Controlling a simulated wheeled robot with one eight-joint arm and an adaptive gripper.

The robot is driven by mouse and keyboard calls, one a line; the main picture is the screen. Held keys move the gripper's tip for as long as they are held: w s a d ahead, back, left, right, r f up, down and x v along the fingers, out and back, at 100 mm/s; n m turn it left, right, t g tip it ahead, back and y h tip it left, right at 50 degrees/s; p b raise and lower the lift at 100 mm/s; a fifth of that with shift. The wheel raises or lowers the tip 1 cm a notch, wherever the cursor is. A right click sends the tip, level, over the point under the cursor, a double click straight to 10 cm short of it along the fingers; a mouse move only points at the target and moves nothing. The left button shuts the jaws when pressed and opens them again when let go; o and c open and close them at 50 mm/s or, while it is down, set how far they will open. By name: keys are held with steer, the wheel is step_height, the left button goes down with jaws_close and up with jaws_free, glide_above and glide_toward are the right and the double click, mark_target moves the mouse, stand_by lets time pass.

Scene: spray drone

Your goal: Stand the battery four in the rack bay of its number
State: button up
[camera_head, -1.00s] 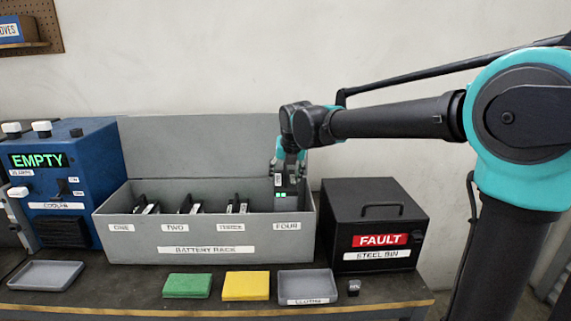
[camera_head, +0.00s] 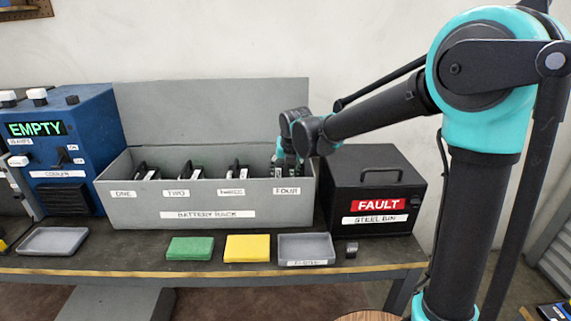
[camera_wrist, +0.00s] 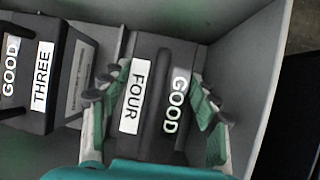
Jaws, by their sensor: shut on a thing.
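Battery four (camera_wrist: 150,95) is a dark block with white labels FOUR and GOOD, seen from above in the wrist view. It is down in the bay at the right end of the grey battery rack (camera_head: 208,214), behind the front label FOUR (camera_head: 286,191). My gripper (camera_head: 287,168) reaches into that bay. In the wrist view its green-padded fingers (camera_wrist: 158,112) lie on both sides of the battery, shut on it. The battery's lower part and the bay floor are hidden.
Battery three (camera_wrist: 45,75) stands in the neighbouring bay, with other batteries further left. A black FAULT steel bin (camera_head: 376,190) stands close right of the rack.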

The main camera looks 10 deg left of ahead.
stand_by(0.3)
steer(key=o, duration=1.9)
steer(key=shift+f, duration=0.1)
steer(key=shift+c, duration=0.2)
steer(key=v, duration=1.2)
steer(key=shift+s, duration=0.1)
